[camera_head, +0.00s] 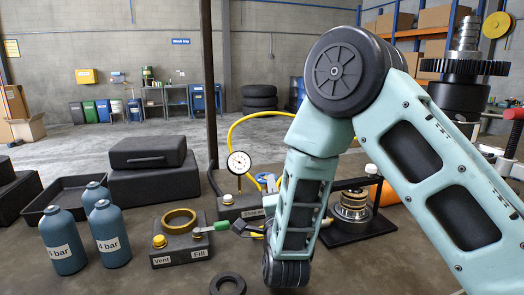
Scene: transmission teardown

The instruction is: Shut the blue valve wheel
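A small blue wheel-like part (267,179), which looks like the blue valve wheel, shows just behind and right of the pressure gauge (239,163). My forearm partly covers that area, and how far the wheel is turned is too small to tell. A dark block with a white label (253,213) sits below the gauge; the label is partly hidden by my arm. My arm reaches down in front of the bench, ending in a dark wrist joint right of the blue wheel and nearer the camera. I cannot make out my gripper's fingers.
Blue bottles (109,234) stand at left. A block with a brass ring (180,220) and a green-handled lever (222,224) sits at centre-left. A yellow hose (232,128) curves behind the gauge. A black ring (228,284) lies in front.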

